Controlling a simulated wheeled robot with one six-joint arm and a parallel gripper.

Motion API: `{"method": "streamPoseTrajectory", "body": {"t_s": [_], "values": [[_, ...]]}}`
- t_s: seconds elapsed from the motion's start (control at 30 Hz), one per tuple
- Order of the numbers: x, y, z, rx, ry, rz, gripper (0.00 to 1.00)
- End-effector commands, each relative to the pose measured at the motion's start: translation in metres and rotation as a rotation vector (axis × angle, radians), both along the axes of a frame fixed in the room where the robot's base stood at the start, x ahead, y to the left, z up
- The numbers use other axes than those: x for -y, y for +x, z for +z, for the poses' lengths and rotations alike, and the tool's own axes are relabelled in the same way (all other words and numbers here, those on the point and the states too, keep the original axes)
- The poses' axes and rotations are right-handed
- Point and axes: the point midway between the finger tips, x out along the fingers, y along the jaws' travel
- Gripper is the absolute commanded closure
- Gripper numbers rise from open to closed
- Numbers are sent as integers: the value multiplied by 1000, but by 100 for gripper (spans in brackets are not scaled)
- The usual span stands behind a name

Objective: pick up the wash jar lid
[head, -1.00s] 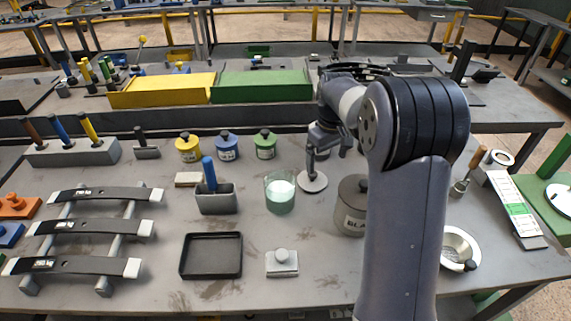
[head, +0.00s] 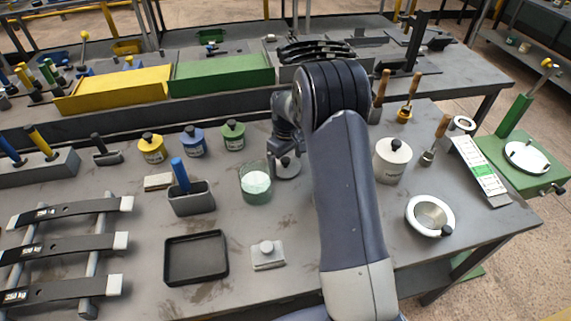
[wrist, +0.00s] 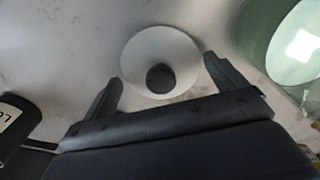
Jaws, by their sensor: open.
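The wash jar lid (wrist: 142,51) is a pale round disc with a dark knob, lying on the grey bench. In the head view the lid (head: 288,173) lies just right of the glass jar and is partly covered by my arm. My gripper (wrist: 163,68) is open and empty, with one finger on each side of the lid in the wrist view. I cannot tell its height over the lid. The glass jar (head: 256,186) holds milky green liquid and has no lid on it. It shows at the upper right in the wrist view (wrist: 288,50).
A dark labelled container (wrist: 18,115) stands at the lower left in the wrist view. Small yellow, blue and green pots (head: 232,137) stand behind the glass jar. A white jar (head: 391,163) and a white bowl (head: 411,212) stand right of my arm. Bench between the tray (head: 168,262) and jar is clear.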

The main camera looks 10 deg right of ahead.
Motion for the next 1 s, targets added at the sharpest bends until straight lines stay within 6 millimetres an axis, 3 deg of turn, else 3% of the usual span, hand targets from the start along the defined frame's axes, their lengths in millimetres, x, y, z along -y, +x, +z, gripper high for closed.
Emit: {"method": "streamPoseTrajectory", "body": {"t_s": [0.13, 0.37, 0.7, 1.0], "values": [[0, 0, -11, 0, 0, 1, 8], [-1, 0, -12, 0, 0, 1, 9], [-1, 0, -12, 0, 0, 1, 37], [-1, 1, -6, 3, -1, 1, 37]]}}
